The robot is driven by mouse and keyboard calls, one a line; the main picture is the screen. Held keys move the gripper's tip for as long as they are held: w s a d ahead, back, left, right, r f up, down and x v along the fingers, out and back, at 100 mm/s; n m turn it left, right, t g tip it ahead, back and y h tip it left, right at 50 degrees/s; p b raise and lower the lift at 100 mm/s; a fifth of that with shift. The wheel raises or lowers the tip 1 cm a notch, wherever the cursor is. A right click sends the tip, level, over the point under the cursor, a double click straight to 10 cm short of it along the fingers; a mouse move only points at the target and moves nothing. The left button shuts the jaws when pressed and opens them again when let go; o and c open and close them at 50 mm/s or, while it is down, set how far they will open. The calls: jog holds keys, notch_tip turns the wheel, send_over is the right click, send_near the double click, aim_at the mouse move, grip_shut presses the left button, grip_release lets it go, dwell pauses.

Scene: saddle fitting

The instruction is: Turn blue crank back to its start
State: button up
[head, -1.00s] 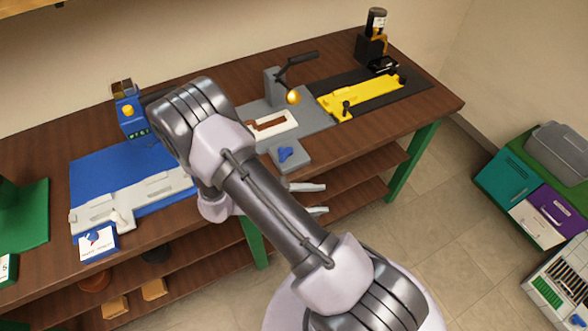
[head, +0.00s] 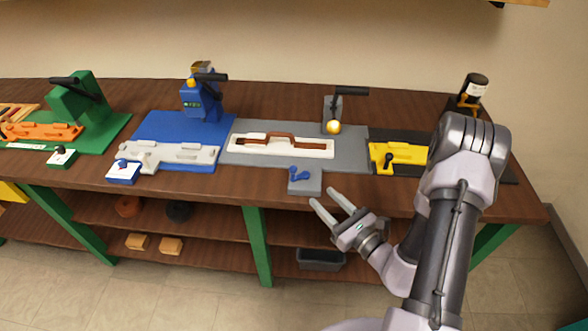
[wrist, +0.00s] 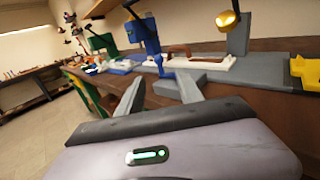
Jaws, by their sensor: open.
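A small blue crank (head: 299,174) sits on a grey block (head: 306,187) at the front edge of the bench. The fingers look apart from the crank. A blue upright machine (head: 201,102) with a black handle stands farther back on a blue mat.
A white tray with a brown piece (head: 282,146) lies behind the block. A post with a black lever and gold ball (head: 334,127) stands behind it. A yellow fixture (head: 400,157) lies right, partly behind my arm. An orange fixture (head: 40,132) is far left.

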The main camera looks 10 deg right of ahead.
jog(key=b+x, duration=0.1)
jog(key=x, duration=1.6)
jog(key=shift+a, duration=0.15)
grip_shut()
